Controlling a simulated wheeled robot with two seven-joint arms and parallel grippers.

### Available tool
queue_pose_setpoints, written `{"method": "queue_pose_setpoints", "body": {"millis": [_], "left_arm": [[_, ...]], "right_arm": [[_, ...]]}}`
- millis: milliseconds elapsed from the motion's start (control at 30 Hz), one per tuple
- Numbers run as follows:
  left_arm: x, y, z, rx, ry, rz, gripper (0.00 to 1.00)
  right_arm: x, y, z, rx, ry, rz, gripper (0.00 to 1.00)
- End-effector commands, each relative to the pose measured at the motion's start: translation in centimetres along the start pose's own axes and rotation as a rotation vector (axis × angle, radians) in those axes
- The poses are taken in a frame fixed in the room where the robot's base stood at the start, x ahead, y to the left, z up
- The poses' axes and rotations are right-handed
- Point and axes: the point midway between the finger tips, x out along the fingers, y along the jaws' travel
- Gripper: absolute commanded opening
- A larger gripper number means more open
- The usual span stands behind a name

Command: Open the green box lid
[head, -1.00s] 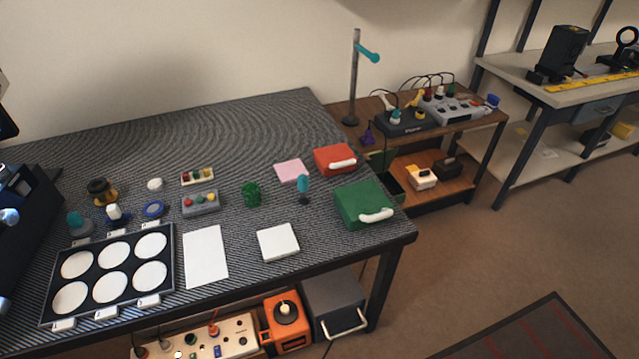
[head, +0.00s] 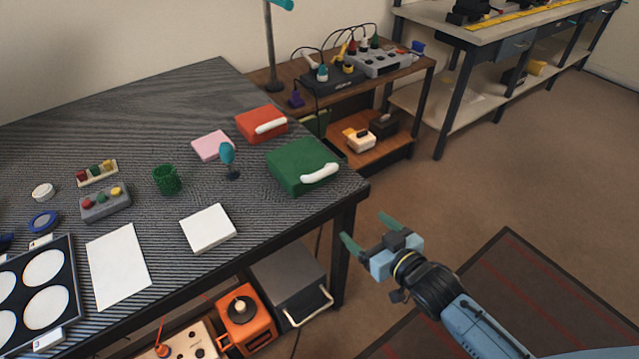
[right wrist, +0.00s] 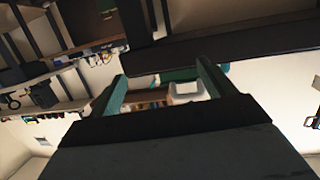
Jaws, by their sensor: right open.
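The green box (head: 300,160) sits near the right corner of the dark striped table, its lid shut, with a white handle (head: 320,174) on its front right side. My right gripper (head: 366,230) is open and empty. In the head view it shows off the table's right edge, below and to the right of the green box, apart from it. In the right wrist view its two fingers (right wrist: 163,90) are spread with nothing held between them. My left gripper is not in view.
A red box (head: 257,121) with a white handle stands behind the green box. A small teal-topped object (head: 227,154) and a white block (head: 208,229) are to its left. Under the table are a grey drawer unit (head: 285,275) and an orange device (head: 247,318).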

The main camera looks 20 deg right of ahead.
Motion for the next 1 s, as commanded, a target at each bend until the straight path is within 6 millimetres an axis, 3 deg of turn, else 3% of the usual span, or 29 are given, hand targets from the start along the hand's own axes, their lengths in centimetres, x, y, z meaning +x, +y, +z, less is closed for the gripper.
{"method": "queue_pose_setpoints", "body": {"millis": [100, 267, 467, 1000], "left_arm": [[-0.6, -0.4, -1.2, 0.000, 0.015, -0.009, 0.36], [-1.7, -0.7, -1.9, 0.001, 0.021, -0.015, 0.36], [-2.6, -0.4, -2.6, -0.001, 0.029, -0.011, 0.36], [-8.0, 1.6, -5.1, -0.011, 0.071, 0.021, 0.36]], "right_arm": [[-0.4, -1.4, -4.8, -0.002, 0.134, -0.050, 0.82], [-1.2, -2.5, -8.3, 0.001, 0.218, -0.085, 0.82], [-0.1, -2.8, -9.3, 0.001, 0.235, -0.091, 0.82], [9.0, -3.6, -11.3, 0.001, 0.233, -0.090, 0.82]]}}
